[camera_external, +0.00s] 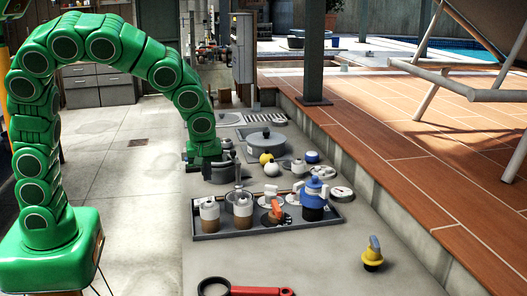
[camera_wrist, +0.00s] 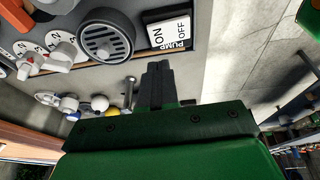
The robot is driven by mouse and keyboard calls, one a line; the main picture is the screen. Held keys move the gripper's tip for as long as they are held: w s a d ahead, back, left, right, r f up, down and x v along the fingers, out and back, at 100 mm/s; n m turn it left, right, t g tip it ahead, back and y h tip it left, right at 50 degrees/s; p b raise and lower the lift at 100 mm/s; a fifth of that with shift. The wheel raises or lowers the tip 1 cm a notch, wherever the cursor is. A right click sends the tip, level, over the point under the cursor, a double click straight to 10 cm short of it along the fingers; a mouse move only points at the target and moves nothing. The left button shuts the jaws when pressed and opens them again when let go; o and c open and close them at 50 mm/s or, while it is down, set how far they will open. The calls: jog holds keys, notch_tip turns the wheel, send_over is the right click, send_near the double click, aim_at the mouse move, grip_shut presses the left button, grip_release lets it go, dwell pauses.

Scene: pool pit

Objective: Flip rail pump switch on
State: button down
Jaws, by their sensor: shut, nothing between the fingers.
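The pump switch (camera_wrist: 168,32) shows at the top of the wrist view as a small white-and-black panel marked ON, OFF and PUMP. It sits beside a round grey grille (camera_wrist: 106,38). Which way the switch is set I cannot tell. My gripper (camera_wrist: 158,68) is shut and empty, its dark fingertips pointing toward the panel. They appear just below it in the picture, and contact cannot be judged.
A lidded pot (camera_external: 266,140) stands behind. A yellow-handled valve (camera_external: 373,254) and a red-handled tool (camera_external: 245,290) lie in front. The floor at left is clear.

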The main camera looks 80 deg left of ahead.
aim_at(212, 199)
jog(key=shift+d+x, duration=0.2)
jog(key=shift+x, duration=0.85)
jog(key=shift+d+x, duration=0.15)
jog(key=shift+x, duration=0.85)
jog(key=shift+d+x, duration=0.2)
jog(key=shift+x, duration=0.85)
jog(key=shift+w+f, duration=0.15)
jog(key=shift+w, duration=0.05)
jog(key=shift+w, duration=0.1)
jog(key=shift+w+f+g, duration=0.15)
jog(key=shift+f+g, duration=0.35)
jog(key=shift+g, duration=0.1)
jog(key=shift+r, duration=0.1)
jog(key=shift+s+r, duration=0.3)
jog(key=shift+s, duration=0.4)
